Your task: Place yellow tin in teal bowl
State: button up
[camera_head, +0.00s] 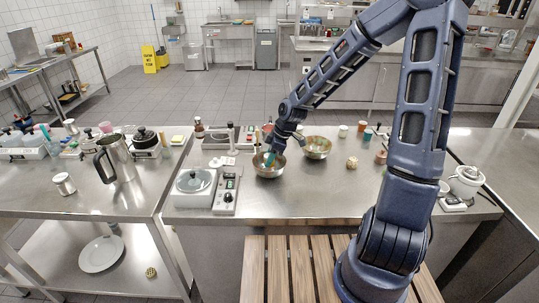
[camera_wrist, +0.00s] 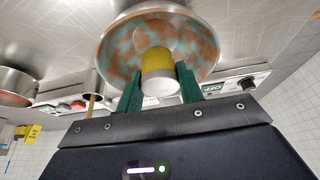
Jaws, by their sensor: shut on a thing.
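My gripper (camera_head: 270,158) reaches down over a metal bowl on the middle counter. In the wrist view my gripper (camera_wrist: 160,90) has its two green fingers shut on the yellow tin (camera_wrist: 157,60), which has a yellow body and a pale end. The bowl (camera_wrist: 205,50) lies just beyond the tin, with a mottled teal and rust inside and a silver rim. This bowl (camera_head: 269,173) also shows in the head view, below the fingers. The tin cannot be made out in the head view. Whether the tin touches the bowl is unclear.
A second metal bowl (camera_head: 316,148) stands close by on the right. A small tan object (camera_head: 352,162) lies right of the bowls. The counter front between is clear.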

jog(key=o, duration=1.1)
jog(key=shift+c, duration=0.2)
jog(key=shift+r, duration=3.5)
